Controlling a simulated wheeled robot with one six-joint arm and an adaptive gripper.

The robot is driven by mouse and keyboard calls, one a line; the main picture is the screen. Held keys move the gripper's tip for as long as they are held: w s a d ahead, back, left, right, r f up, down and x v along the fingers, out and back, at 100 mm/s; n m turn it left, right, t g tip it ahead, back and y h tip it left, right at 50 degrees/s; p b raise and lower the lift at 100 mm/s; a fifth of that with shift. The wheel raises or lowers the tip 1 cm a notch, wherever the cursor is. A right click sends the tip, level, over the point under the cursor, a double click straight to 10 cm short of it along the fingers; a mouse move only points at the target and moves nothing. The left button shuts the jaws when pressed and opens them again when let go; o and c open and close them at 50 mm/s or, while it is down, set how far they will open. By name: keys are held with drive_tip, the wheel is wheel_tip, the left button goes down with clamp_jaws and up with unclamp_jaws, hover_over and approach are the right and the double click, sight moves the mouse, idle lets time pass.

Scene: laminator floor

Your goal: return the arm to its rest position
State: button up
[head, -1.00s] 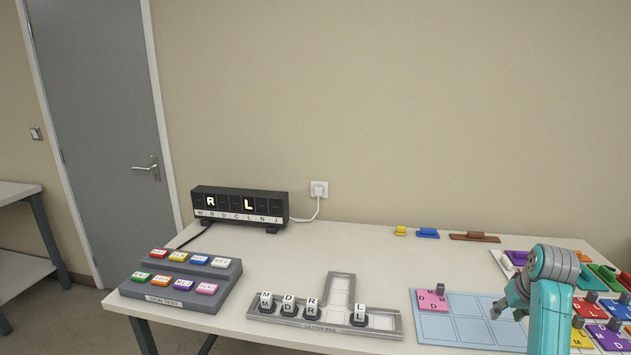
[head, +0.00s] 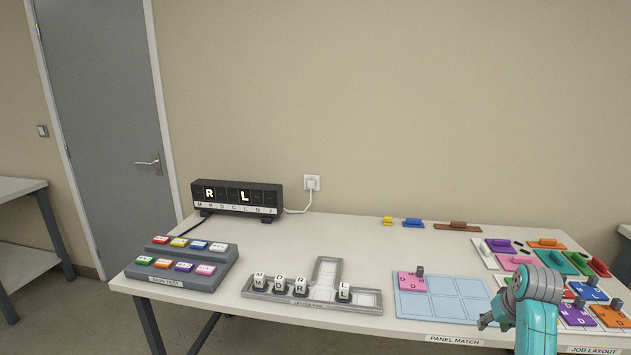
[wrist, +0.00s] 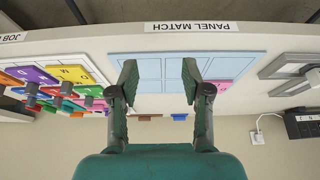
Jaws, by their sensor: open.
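My teal arm stands at the lower right of the head view, and my gripper (head: 487,322) is at its left end, in front of the blue panel board. In the wrist view my gripper (wrist: 160,80) is open, its two dark fingers apart with nothing between them. Behind the fingers lies the light blue panel board (wrist: 170,68), with the table's edge and the PANEL MATCH label (wrist: 190,27) beyond. The picture there is upside down.
The panel board (head: 445,310) holds one pink piece (head: 412,282). Colored pieces crowd the table's right side. A letter rail (head: 330,272) with several letter blocks, a button box (head: 170,280) and a black lit sign (head: 237,199) stand left.

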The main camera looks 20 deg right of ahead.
drive_tip(key=a+f+n+t, duration=0.1)
drive_tip(key=a+f+t, duration=0.1)
drive_tip(key=a+f, duration=1.3)
drive_tip(key=s+a+f+n+t, duration=0.1)
drive_tip(key=s+a+f, duration=0.2)
drive_tip(key=s+a, duration=0.3)
drive_tip(key=s+a+f+n+t, duration=0.1)
drive_tip(key=s+a+f+t, duration=0.2)
drive_tip(key=a, duration=0.6)
drive_tip(key=s+a+r+n+t, duration=0.1)
drive_tip(key=s+a+r+t, duration=0.15)
drive_tip(key=s+a, duration=0.95)
drive_tip(key=s+a+r+n+t+y, duration=0.2)
drive_tip(key=s+a+r, duration=0.1)
drive_tip(key=s+r, duration=1.1)
drive_tip(key=shift+s+a+r+y, duration=0.2)
drive_tip(key=shift+s+r+y, duration=0.15)
drive_tip(key=shift+s, duration=0.45)
drive_tip(key=shift+c, duration=0.2)
drive_tip(key=shift+c, duration=0.4)
drive_tip(key=shift+d, duration=0.1)
